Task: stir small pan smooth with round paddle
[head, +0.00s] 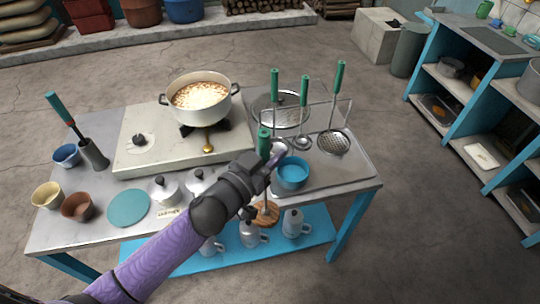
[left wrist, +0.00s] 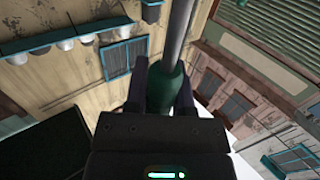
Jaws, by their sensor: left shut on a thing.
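My left gripper (head: 272,156) is shut on the green handle (head: 264,136) of a tool, above the front of the table. A thin shaft shows below the gripper, with a round brown wooden paddle (head: 265,214) at its lower end. The paddle overlaps the table's front edge in the picture, left of and below the small blue pan (head: 292,174). The pan stands on the right part of the table, and I cannot make out its contents. In the left wrist view the green handle (left wrist: 170,90) sits between the fingers with its metal shaft (left wrist: 179,30) beyond. My right gripper is out of view.
A large pot (head: 200,96) of pale, frothy liquid stands on the stove (head: 150,160). Several green-handled utensils, including a skimmer (head: 333,142), stand behind the pan. Lidded tins, a teal disc (head: 129,207) and cups crowd the left front. Cans (head: 293,224) stand on the lower shelf.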

